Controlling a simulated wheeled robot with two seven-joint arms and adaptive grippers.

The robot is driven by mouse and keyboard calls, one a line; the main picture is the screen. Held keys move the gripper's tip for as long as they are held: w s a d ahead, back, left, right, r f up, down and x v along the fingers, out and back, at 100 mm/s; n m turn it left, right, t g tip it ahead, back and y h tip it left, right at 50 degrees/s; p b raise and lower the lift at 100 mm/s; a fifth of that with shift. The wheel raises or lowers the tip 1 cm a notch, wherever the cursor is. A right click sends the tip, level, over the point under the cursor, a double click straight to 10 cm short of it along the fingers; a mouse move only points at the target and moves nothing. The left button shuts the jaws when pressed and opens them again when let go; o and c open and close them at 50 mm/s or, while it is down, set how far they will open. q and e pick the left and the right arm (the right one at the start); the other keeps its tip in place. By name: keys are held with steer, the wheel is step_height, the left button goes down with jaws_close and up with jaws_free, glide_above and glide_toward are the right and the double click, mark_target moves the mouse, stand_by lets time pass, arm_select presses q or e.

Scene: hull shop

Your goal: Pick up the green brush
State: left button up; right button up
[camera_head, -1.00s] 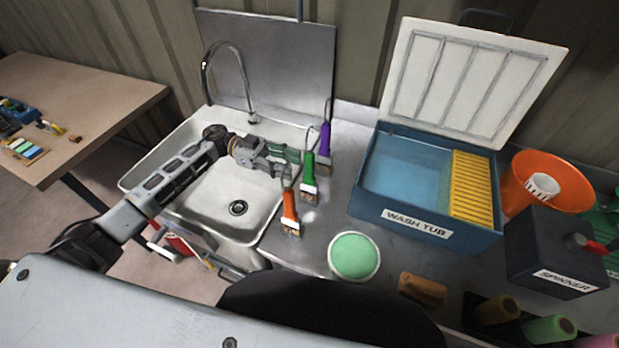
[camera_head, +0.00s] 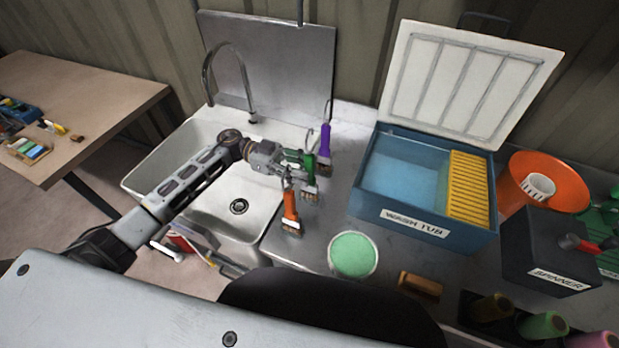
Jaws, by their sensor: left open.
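The green brush (camera_head: 309,169) hangs bristles down at the right edge of the sink, between the orange brush (camera_head: 290,210) in front and the purple brush (camera_head: 325,150) behind. My left gripper (camera_head: 303,166) is open at the green brush, its fingers reaching up to the handle. The fingers overlap the handle in the picture, and I cannot tell whether they touch it. My right gripper is not in view.
The sink (camera_head: 205,205) lies under my left arm, with a curved faucet (camera_head: 240,75) behind. On the counter to the right are a green-filled round dish (camera_head: 353,254), a blue wash tub (camera_head: 420,224) and a dark spinner box (camera_head: 545,245). A wooden table (camera_head: 95,100) stands at left.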

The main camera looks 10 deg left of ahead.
arm_select(q)
steer(key=shift+s+d, duration=0.25)
steer(key=shift+d, duration=0.7)
jaws_close()
